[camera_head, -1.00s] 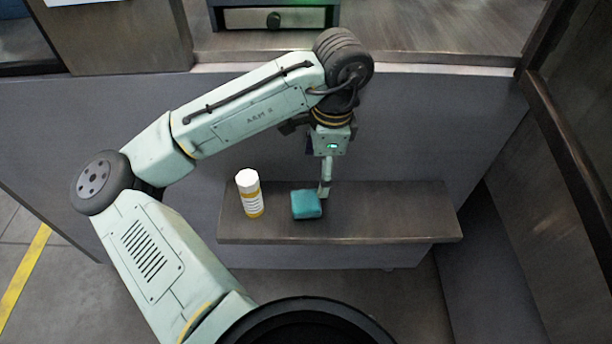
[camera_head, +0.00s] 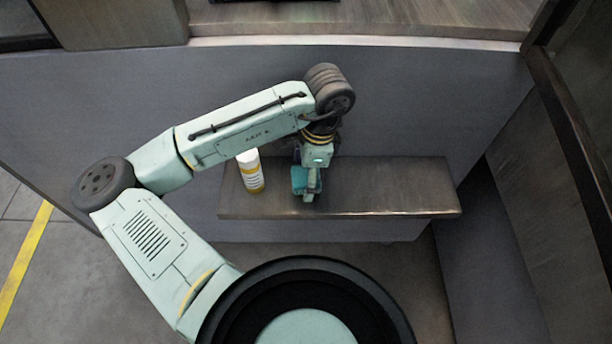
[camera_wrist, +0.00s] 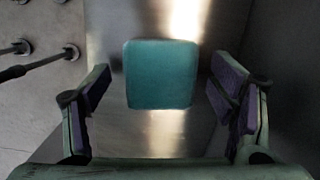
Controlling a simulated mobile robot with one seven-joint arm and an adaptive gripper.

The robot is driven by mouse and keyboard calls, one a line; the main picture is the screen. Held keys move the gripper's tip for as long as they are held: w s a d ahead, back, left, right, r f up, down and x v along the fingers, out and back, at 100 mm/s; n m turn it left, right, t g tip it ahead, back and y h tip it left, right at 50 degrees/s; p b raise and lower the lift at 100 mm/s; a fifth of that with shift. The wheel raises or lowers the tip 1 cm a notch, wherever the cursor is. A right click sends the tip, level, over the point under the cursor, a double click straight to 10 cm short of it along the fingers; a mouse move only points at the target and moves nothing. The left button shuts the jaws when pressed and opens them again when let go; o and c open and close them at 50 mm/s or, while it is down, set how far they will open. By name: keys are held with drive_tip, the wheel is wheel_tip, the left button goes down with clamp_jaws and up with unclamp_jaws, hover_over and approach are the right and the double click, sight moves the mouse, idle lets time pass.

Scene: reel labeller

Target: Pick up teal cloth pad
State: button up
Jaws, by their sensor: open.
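The teal cloth pad (camera_head: 299,181) lies on the dark shelf (camera_head: 390,190), right of the white and yellow bottle. It is partly covered by my gripper (camera_head: 308,192) in the head view. In the wrist view the pad (camera_wrist: 160,74) is a rounded teal square between the two fingers, with a gap on each side. My gripper (camera_wrist: 164,100) is open, its purple-padded fingers spread left and right of the pad and touching neither side. How far the fingertips are above the shelf is hard to tell.
The bottle (camera_head: 250,172) stands upright close to the left of the pad. A grey wall panel (camera_head: 430,100) rises behind the shelf. The right part of the shelf is clear. A dark frame (camera_head: 575,150) stands at the far right.

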drive_tip(key=shift+f, duration=0.25)
drive_tip(key=shift+c, duration=0.5)
drive_tip(key=c, duration=1.1)
